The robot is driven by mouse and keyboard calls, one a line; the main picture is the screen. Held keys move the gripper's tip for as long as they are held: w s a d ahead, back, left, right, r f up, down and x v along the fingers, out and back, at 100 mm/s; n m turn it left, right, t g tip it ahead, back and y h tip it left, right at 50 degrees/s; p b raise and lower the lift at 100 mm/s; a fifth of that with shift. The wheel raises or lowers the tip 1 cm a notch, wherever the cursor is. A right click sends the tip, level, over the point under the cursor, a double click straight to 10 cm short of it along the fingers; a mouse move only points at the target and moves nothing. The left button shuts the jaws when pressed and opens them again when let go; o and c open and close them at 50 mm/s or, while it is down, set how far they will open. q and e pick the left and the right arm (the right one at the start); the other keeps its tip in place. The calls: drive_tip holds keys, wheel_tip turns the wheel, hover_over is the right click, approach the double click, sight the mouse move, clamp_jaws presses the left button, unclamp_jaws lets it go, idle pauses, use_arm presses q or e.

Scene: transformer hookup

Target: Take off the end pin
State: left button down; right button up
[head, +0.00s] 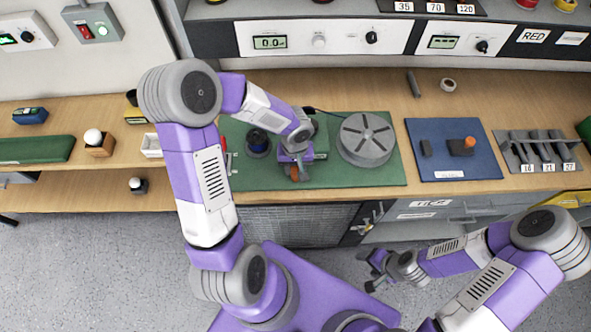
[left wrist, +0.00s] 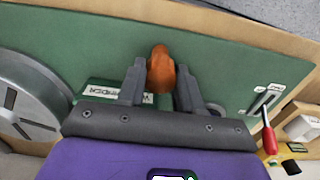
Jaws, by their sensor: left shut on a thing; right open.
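An orange-brown rounded piece, which I take for the end pin (left wrist: 160,68), shows between the fingers of my left gripper (left wrist: 160,85) in the left wrist view. In the head view the orange piece (head: 291,172) is at the front of the green mat, partly hidden by the gripper (head: 297,170). My left gripper is shut on it. A green block with a label (left wrist: 112,92) lies behind the fingers, mostly covered; I cannot tell whether the pin is still in anything. My right gripper (head: 374,270) is open and empty, in front of the bench over the floor.
A large grey slotted disc (head: 366,139) stands on the green mat (head: 390,177), right of my left gripper. A dark spool (head: 258,143) is to its left. A blue mat (head: 432,170) holds a dark block with an orange top (head: 467,144). A grey rack (head: 512,166) is further right.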

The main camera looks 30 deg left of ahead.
use_arm(q)
drive_tip(key=shift+r, duration=0.2)
drive_tip(key=shift+r+p, duration=0.3)
drive_tip(key=shift+p, duration=0.05)
drive_tip(key=shift+r+p, duration=1.2)
drive_tip(key=shift+r, duration=0.65)
drive_tip(key=shift+r+p, duration=1.7)
drive_tip(key=shift+r, duration=0.8)
drive_tip(key=shift+f, duration=0.1)
